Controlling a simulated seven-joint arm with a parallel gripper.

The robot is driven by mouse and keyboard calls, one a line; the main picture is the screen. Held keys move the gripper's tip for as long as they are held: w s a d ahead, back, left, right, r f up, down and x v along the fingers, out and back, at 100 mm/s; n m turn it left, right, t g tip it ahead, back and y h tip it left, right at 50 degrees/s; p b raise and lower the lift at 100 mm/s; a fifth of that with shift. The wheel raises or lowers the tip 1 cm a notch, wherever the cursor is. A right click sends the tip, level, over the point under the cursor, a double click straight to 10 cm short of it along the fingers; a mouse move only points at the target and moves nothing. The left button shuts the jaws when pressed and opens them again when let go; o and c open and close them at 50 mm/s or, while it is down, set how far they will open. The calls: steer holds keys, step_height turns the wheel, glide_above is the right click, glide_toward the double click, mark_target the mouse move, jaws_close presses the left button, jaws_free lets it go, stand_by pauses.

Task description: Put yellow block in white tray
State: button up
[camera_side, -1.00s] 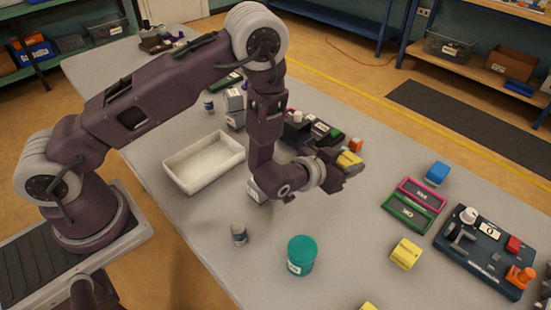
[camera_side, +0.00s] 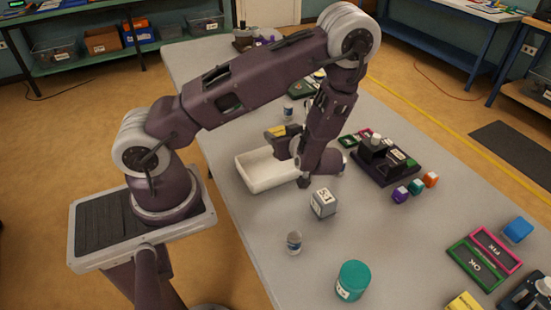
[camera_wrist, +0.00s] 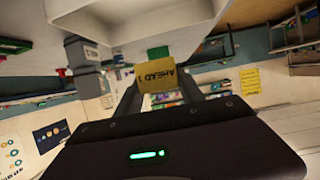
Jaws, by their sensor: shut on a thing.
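The yellow block (camera_wrist: 157,78), with dark lettering on its face, is between the two fingers of my gripper (camera_wrist: 160,90) in the wrist view. My gripper (camera_side: 279,133) is shut on it. In the side view only a small yellow part of the block (camera_side: 294,129) shows beside the fingers. The white tray (camera_side: 251,181) is a shallow open box on the table, partly hidden by my arm. My gripper is raised over its far right part. The tray (camera_wrist: 145,22) also shows at the top of the wrist view.
A white cube with lettering (camera_side: 323,203), a small bottle (camera_side: 294,242) and a teal jar (camera_side: 353,281) stand in front of the tray. A dark rack (camera_side: 386,160) and small coloured cubes are to the right. Another yellow block (camera_side: 465,303) is at the bottom right.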

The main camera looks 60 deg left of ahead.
mark_target(276, 170)
steer(key=f, duration=0.6)
steer(key=s+f, duration=0.1)
steer(key=f, duration=0.3)
steer(key=shift+a, duration=0.2)
steer(key=shift+f, duration=0.1)
steer(key=o, duration=1.4)
